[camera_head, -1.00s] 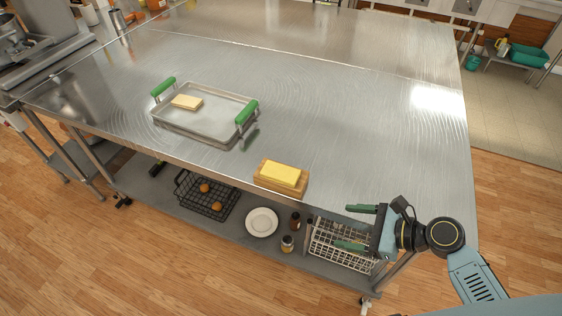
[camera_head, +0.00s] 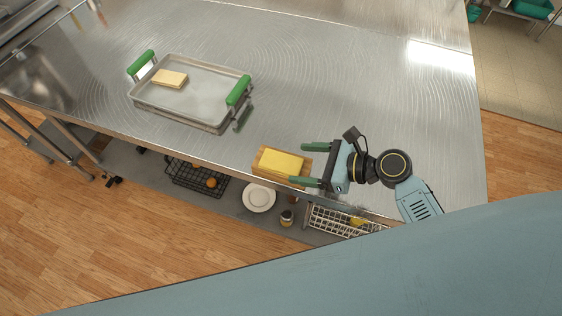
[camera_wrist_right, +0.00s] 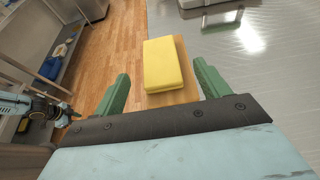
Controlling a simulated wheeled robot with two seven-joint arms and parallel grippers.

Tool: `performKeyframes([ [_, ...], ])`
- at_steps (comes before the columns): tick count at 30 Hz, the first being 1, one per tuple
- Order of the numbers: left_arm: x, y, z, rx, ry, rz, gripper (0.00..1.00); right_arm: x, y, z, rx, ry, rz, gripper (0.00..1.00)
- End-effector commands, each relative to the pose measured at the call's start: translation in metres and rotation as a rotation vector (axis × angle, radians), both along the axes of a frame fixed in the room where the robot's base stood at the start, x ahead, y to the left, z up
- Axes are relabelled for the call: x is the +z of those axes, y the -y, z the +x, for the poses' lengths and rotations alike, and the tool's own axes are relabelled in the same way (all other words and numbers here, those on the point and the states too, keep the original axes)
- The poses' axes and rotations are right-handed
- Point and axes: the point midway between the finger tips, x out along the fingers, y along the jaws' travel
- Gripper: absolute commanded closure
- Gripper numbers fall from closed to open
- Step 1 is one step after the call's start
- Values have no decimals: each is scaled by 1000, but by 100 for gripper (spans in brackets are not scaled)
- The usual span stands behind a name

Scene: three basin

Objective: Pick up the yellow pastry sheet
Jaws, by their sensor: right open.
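The yellow pastry sheet (camera_head: 282,162) lies on a small wooden board (camera_head: 262,162) near the front edge of the metal table. My right gripper (camera_head: 308,164) is open and empty. Its green fingers point left towards the yellow sheet, just right of the board. In the right wrist view the yellow sheet (camera_wrist_right: 162,64) lies ahead, between the lines of the two fingers (camera_wrist_right: 160,88), with the board (camera_wrist_right: 172,97) under it.
A metal tray (camera_head: 196,96) with green handles stands left of the board and holds a pale yellow slab (camera_head: 169,78). Below the table, a shelf holds a dark wire basket (camera_head: 196,178), a white plate (camera_head: 258,198) and a white rack (camera_head: 340,222). The table's right side is clear.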

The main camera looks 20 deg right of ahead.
Motion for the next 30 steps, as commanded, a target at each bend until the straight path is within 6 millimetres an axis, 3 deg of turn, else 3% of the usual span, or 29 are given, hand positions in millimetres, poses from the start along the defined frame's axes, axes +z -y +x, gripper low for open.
performKeyframes([
  [6,3,2,28,-1,44,-5,64,-10,-23,15,1,1,2,25],
  [12,2,2,26,-2,41,-5,64,-19,-38,26,-1,0,-1,25],
  [19,2,2,17,-2,27,-4,64,-20,-40,26,-1,-1,-2,25],
  [30,1,2,15,-2,23,-3,64,-20,-39,26,0,-1,-1,73],
])
